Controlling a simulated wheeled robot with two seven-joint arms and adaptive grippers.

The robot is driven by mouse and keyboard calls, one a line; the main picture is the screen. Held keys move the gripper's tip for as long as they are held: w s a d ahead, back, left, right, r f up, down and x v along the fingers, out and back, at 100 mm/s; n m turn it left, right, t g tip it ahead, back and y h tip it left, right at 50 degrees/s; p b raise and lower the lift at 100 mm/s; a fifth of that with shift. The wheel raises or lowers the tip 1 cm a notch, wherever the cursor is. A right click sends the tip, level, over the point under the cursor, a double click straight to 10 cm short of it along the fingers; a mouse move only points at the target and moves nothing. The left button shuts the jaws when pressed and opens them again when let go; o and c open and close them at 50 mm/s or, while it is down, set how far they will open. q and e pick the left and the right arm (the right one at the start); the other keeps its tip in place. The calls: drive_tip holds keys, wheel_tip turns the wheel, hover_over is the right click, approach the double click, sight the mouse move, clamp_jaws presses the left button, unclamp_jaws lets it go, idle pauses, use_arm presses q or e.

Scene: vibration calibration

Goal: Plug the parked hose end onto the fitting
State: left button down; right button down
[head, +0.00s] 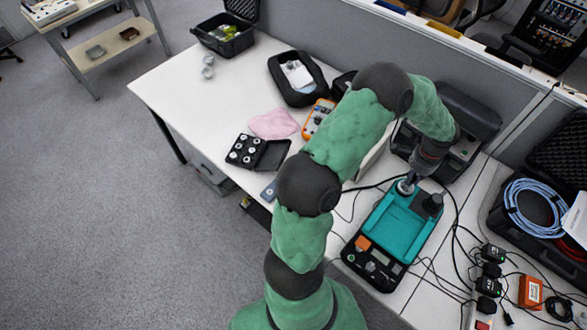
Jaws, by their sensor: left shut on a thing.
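My left gripper (410,180) points down over the far left part of a teal-topped calibration unit (392,228). It is shut on a small part, which looks like the hose end; the fingers mostly hide it. A thin black line (366,188) runs across the table toward that spot. I cannot tell which part is the fitting. The unit's front has a small screen and an orange patch. My right gripper is not in view.
Left on the white table (180,95) are an open black case (226,35), a black tray (298,77), a pink cloth (273,124) and a weight box (258,152). Black cables, adapters (490,270) and an orange box (530,292) crowd the right. A grey partition (330,30) stands behind.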

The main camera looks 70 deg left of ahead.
sight(414, 176)
use_arm(q)
drive_tip(key=shift+m+p, duration=0.45)
drive_tip(key=shift+m, duration=0.65)
drive_tip(key=c, duration=1)
unclamp_jaws()
drive_tip(key=shift+r, duration=0.15)
drive_tip(key=shift+r+p, duration=1.7)
drive_tip(key=shift+r, duration=0.7)
wheel_tip(414, 176, up, 12)
drive_tip(key=shift+f, duration=0.1)
